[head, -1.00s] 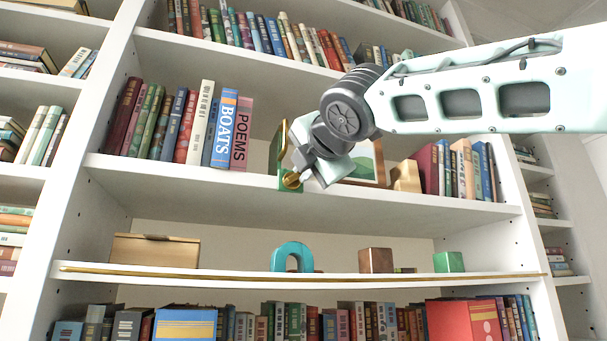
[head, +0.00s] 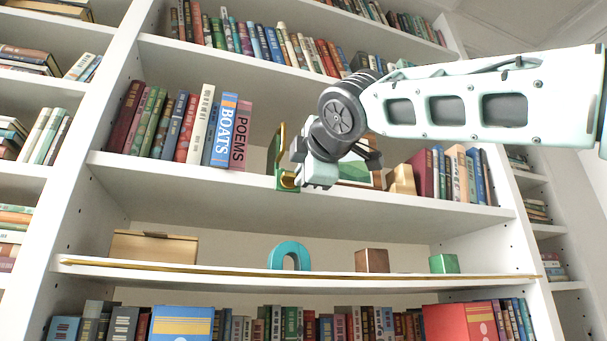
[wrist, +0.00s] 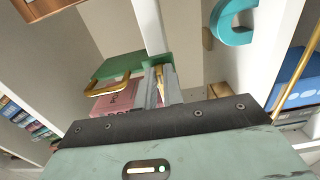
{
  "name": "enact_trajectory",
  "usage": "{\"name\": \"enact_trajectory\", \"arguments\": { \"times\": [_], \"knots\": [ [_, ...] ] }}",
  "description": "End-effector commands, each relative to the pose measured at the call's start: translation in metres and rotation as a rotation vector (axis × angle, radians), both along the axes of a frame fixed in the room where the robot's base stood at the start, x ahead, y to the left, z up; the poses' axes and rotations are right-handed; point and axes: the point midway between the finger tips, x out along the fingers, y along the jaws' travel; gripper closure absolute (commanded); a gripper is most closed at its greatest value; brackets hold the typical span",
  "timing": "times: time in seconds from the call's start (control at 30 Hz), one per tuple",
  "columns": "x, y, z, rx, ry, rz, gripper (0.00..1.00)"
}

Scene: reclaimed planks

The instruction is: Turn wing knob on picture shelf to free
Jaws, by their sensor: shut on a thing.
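The brass wing knob (head: 288,180) sits low on a small green plate (head: 277,187) at the front edge of the picture shelf (head: 400,204). A brass-edged upright piece (head: 281,142) rises from the plate. In the wrist view the knob (wrist: 161,76) shows as a brass sliver between my fingers, in front of the green plate (wrist: 140,66). A brass handle (wrist: 116,73) juts left of it. My gripper (head: 296,178) is shut on the knob. My fingers (wrist: 160,88) hide most of it, so its exact angle cannot be told.
Books including BOATS (head: 224,130) and POEMS (head: 241,134) stand left of the knob. A framed picture (head: 357,173) and a wooden bookend (head: 402,179) are behind and right of my wrist. The shelf below holds a teal arch (head: 290,256) and boxes.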

Motion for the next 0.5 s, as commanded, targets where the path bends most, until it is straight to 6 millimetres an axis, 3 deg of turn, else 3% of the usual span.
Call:
{"name": "enact_trajectory", "arguments": {
  "times": [0.4, 0.5],
  "knots": [
    [0.0004, 0.0010, -0.0024, 0.007, 0.007, 0.001, 1.00],
    [0.0005, 0.0009, -0.0023, 0.007, 0.007, 0.000, 0.69]
  ]
}}
